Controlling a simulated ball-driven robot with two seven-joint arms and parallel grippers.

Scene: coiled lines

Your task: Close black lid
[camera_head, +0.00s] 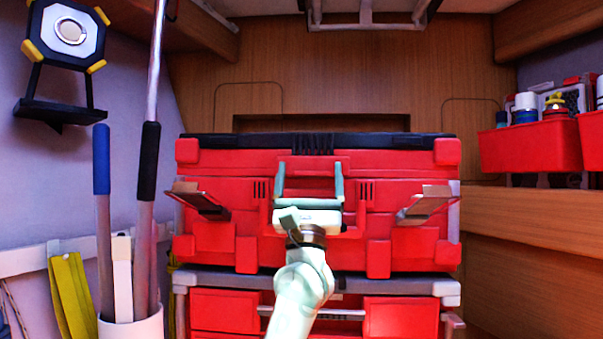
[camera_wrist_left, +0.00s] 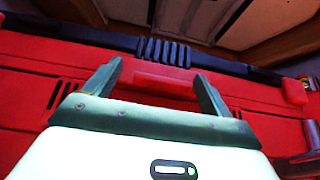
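A large red toolbox (camera_head: 350,225) stands straight ahead, with a black lid (camera_head: 230,141) seen as a thin dark band along its top edge. The lid looks level; I cannot tell whether it is fully down. In the left wrist view the black lid (camera_wrist_left: 90,38) runs across beyond the fingers. My left gripper (camera_head: 310,168) is in front of the toolbox's upper middle, pointing up and forward. Its two fingers (camera_wrist_left: 160,78) are spread apart with nothing between them, just below the ribbed middle of the lid. My right gripper is not in view.
Two latches, left (camera_head: 200,201) and right (camera_head: 427,204), stick out from the toolbox front. Another red case (camera_head: 400,315) sits below. A white holder (camera_head: 132,325) with long poles stands left. Red bins (camera_head: 530,148) are at right. A wooden wall (camera_head: 350,80) is behind.

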